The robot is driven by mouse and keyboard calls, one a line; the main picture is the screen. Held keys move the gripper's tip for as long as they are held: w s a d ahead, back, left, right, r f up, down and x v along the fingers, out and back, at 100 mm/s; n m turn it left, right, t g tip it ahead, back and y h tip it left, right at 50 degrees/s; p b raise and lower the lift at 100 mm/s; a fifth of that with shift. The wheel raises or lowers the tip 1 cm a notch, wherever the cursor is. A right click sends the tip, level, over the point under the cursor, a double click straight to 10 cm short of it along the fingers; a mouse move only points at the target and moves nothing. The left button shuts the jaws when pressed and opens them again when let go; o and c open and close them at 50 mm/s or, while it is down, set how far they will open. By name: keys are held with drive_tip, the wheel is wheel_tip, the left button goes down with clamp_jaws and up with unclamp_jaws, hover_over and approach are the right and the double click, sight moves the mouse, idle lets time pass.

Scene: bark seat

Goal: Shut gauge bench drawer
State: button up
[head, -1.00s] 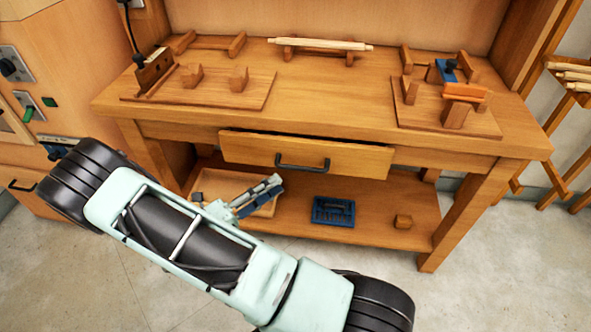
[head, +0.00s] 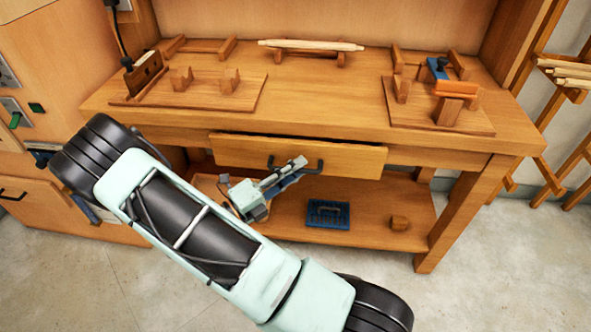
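The gauge bench drawer (head: 345,161) sits under the wooden bench top and is pulled out, with a dark gap along its top edge. Its dark bar handle (head: 314,168) is on the front. My gripper (head: 302,164) is in front of the drawer, its fingertips overlapping the handle in the picture. I cannot tell whether it touches the handle. The fingers are small here, and whether they are open or shut is unclear. My arm hides part of the lower shelf.
The bench top (head: 320,105) carries a left board (head: 215,100) and a right board (head: 470,122) with wooden blocks. Floor is clear at the front right.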

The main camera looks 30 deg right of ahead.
clamp_jaws()
drive_tip(key=shift+w+d+p, duration=0.25)
drive_tip(key=shift+w+d, duration=0.4)
drive_tip(key=shift+w, duration=0.3)
drive_tip(key=shift+w+d+p, duration=0.2)
drive_tip(key=shift+w+d, duration=0.4)
drive_tip(key=shift+w, duration=0.35)
drive_tip(key=shift+o, duration=1.2)
unclamp_jaws()
drive_tip(key=shift+d, duration=0.1)
drive_tip(key=v, duration=1.2)
